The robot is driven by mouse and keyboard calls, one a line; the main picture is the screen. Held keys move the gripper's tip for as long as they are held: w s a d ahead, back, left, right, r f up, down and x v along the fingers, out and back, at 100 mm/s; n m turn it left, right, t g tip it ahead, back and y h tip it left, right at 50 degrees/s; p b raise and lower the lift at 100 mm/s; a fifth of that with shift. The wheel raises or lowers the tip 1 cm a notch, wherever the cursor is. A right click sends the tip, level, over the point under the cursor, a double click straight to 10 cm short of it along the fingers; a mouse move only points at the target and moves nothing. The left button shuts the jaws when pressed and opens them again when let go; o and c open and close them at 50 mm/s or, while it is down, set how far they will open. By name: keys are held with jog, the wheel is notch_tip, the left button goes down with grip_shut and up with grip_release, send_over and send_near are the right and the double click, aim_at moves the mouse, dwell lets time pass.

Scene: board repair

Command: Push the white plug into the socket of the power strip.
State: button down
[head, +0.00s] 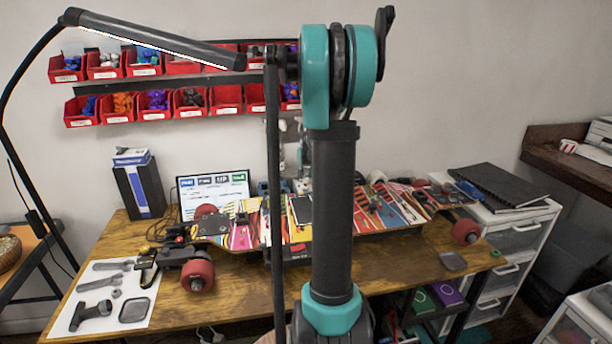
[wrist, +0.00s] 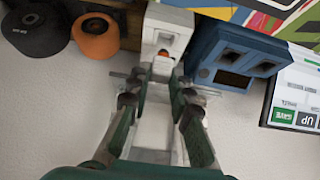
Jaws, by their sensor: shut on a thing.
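In the wrist view the white power strip (wrist: 168,20) runs down the middle, its upper end showing past the fingertips. My gripper (wrist: 163,82) is shut on the white plug (wrist: 163,67), a small pale piece between the fingertips. The plug is in front of the strip, and a small orange spot shows just above it. The fingers cover much of the plug and strip, so I cannot tell whether the plug touches a socket. In the head view my arm hides the gripper and plug.
In the wrist view a blue device (wrist: 235,55) stands close to the right of the strip, with a tablet screen (wrist: 297,100) beyond. An orange wheel (wrist: 96,36) is at the left. In the head view a skateboard (head: 245,228) lies across the workbench (head: 240,295).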

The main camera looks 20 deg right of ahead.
jog(key=shift+f, duration=1.7)
dwell(2.8)
jog(key=c, duration=1.3)
grip_release()
jog(key=shift+o, duration=0.6)
jog(key=shift+o, duration=0.8)
jog(key=shift+r, duration=1.3)
jog(key=shift+r, duration=3.25)
